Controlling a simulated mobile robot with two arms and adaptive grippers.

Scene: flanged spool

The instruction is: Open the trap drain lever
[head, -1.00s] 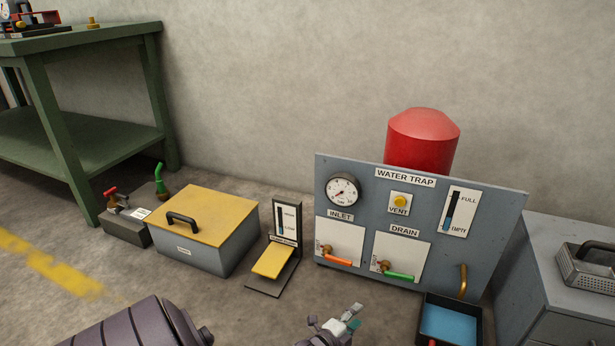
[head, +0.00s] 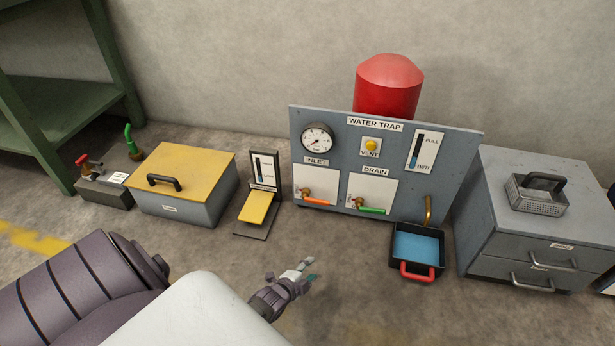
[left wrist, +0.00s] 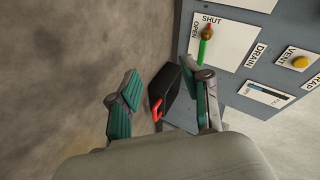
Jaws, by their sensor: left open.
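The green drain lever (head: 371,210) sits on a white plate under the DRAIN label of the grey water trap panel (head: 450,170). It lies about level, its handle pointing right from a brass pivot. In the left wrist view the lever (left wrist: 203,50) shows beyond the right finger, with OPEN and SHUT marks; a small red tip at the pivot is near SHUT. My left gripper (head: 304,271) is open and empty, in front of and below the panel, apart from the lever. Its spread fingers show in the left wrist view (left wrist: 168,82). My right gripper is out of view.
An orange inlet lever (head: 318,201) is left of the drain lever. A black tray (head: 405,269) with blue water and a red handle stands under a brass spout (head: 428,208). A yellow pedal (head: 255,207) is left; a grey drawer cabinet (head: 530,230) is right.

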